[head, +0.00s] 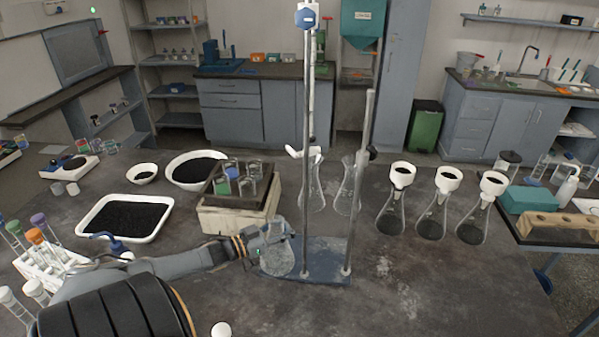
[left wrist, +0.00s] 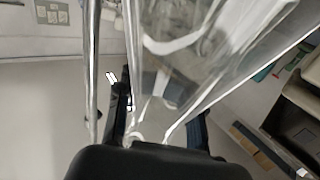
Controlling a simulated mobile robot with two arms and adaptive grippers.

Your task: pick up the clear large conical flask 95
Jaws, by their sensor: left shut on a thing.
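A clear conical flask (head: 277,260) stands or hangs upright just left of the stand's blue base plate; I cannot tell whether its bottom touches the table. My left gripper (head: 275,232) is shut on its upper part. In the left wrist view the flask's clear glass (left wrist: 185,60) widens away from the gripper (left wrist: 160,125), with a dark finger on each side of the narrow part. No label can be read on it. My right gripper is not in view.
A metal stand with two rods (head: 306,130) on a blue base plate (head: 325,265) is close right of the flask. Two clear flasks (head: 312,190) (head: 347,195) stand behind it. Several funnel-topped flasks (head: 432,220) stand right. A wooden box (head: 235,218) is behind my wrist. The front right table is clear.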

